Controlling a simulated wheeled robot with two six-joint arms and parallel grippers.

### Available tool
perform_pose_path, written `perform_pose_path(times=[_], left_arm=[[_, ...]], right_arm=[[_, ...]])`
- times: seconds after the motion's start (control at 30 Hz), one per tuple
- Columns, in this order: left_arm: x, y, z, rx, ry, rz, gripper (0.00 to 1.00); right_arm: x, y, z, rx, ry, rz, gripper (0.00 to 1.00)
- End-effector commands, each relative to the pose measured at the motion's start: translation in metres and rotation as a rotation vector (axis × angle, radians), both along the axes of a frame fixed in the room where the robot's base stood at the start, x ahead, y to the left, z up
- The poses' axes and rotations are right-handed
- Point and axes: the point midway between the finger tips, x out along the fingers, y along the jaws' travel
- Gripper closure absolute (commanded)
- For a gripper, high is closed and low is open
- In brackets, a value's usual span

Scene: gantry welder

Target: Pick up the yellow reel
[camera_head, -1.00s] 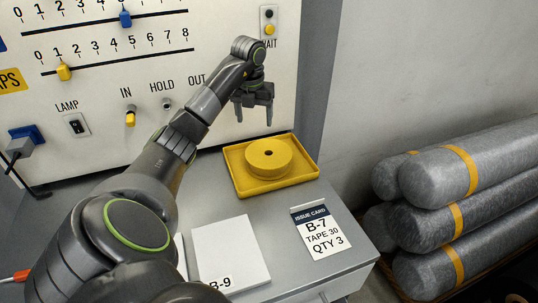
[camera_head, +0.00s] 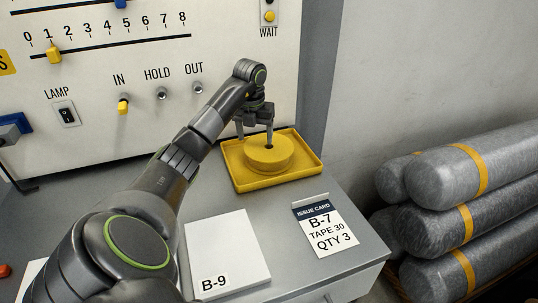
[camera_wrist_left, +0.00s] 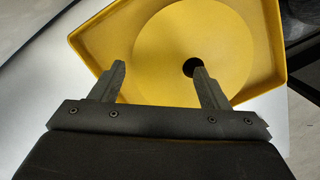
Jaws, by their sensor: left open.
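The yellow reel (camera_head: 268,158) is a flat round disc with a dark centre hole. It lies in a yellow tray (camera_head: 301,178) on the grey cabinet top. My left gripper (camera_head: 256,140) is open just above the far side of the reel, pointing down. In the left wrist view the reel (camera_wrist_left: 215,35) fills the upper middle of the tray (camera_wrist_left: 110,35). There, one fingertip of the gripper (camera_wrist_left: 159,67) overlaps the reel beside its hole, and the other is over the tray outside the reel's edge. Nothing is between the fingers. My right gripper is not in view.
A white box marked B-9 (camera_head: 228,250) and an issue card (camera_head: 325,229) lie on the cabinet top. A control panel (camera_head: 100,120) with sliders and switches stands behind. Grey rolls with yellow bands (camera_head: 440,205) are stacked at the right. Bare cabinet top lies between tray and card.

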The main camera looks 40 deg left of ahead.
Motion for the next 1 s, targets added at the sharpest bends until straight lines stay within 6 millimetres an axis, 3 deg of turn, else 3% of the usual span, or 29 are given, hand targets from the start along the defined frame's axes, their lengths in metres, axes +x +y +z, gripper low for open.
perform_pose_path(times=[0.03,0.2,0.47,0.83,1.0], left_arm=[[-0.001,0.0,-0.004,-0.002,0.004,0.0,0.31],[0.001,0.001,-0.026,-0.002,0.001,0.001,0.31],[0.002,0.001,-0.032,-0.001,0.0,0.0,0.31],[0.002,0.002,-0.031,0.0,0.0,0.0,0.77],[0.002,0.002,-0.03,0.0,-0.002,0.0,0.8]], right_arm=[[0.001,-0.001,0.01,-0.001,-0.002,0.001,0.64],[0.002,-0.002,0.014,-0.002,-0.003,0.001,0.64],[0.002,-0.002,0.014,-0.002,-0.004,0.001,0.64],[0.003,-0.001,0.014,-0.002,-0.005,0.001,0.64],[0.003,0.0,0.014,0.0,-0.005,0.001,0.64]])
